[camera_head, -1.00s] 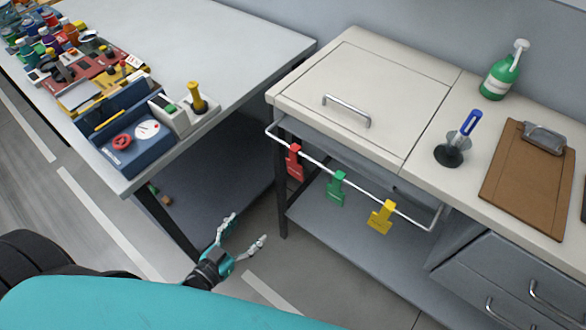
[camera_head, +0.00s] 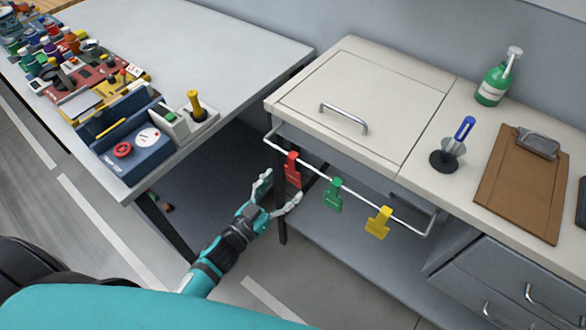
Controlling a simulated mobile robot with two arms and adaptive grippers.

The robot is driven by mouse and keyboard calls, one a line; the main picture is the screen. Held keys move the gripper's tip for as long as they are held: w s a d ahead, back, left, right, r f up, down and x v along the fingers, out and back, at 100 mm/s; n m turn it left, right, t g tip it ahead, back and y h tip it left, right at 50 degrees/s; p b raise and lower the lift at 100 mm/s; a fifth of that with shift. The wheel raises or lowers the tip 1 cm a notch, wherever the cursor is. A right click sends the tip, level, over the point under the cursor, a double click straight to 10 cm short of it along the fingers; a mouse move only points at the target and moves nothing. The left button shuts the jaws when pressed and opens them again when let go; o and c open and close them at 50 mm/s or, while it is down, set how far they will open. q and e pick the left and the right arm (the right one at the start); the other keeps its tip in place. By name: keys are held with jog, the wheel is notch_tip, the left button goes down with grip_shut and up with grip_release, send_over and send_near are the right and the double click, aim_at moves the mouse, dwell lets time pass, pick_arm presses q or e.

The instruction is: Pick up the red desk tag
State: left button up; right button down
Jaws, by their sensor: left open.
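The red desk tag (camera_head: 292,170) hangs from a white rail (camera_head: 350,181) along the front of the desk, at the rail's left end. A green tag (camera_head: 333,195) and a yellow tag (camera_head: 378,222) hang to its right on the same rail. My left gripper (camera_head: 281,191) is open, with its fingers spread just below and left of the red tag. One finger is left of the tag and the other is under its lower end. I cannot tell whether either finger touches it. My right gripper is not in view.
The desk (camera_head: 415,98) has a handled lid, a pen in a dark holder (camera_head: 448,156), a green spray bottle (camera_head: 495,80) and a clipboard (camera_head: 520,190). A table (camera_head: 225,52) at the left bears a blue box (camera_head: 131,146) and several small items. A dark desk leg stands behind my gripper.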

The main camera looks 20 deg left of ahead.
aim_at(292, 176)
pick_arm(q)
jog(key=p+x, duration=0.1)
jog(key=x, duration=0.4)
jog(key=shift+w, duration=0.15)
jog(key=c, duration=0.9)
